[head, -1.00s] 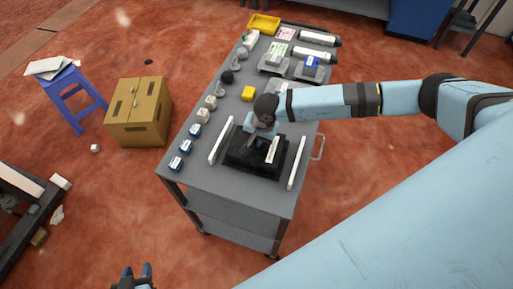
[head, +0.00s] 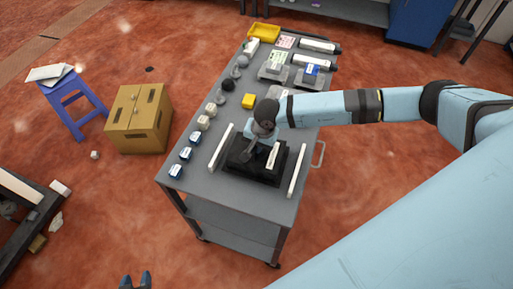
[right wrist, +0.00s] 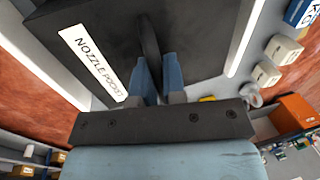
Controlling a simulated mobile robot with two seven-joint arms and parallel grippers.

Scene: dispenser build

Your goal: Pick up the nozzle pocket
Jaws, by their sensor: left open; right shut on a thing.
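The nozzle pocket (head: 268,177) is a wide black block with a raised black fin and a white label. It sits near the front of the grey cart top, between two long white strips. In the right wrist view the label (right wrist: 92,62) reads "NOZZLE POCKET". My right gripper (head: 250,154) reaches over it from above. Its blue fingers (right wrist: 160,78) are closed on the block's black fin (right wrist: 150,38). I cannot tell whether the block is clear of the cart. My left gripper (head: 136,280) is at the bottom edge, open, empty and away from the cart.
A white strip (head: 221,147) lies left of the block and another (head: 297,170) right of it. Several small blue and white blocks line the cart's left edge. A yellow block (head: 248,101) and a yellow tray (head: 264,32) lie further back. A cardboard box (head: 138,120) stands on the floor.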

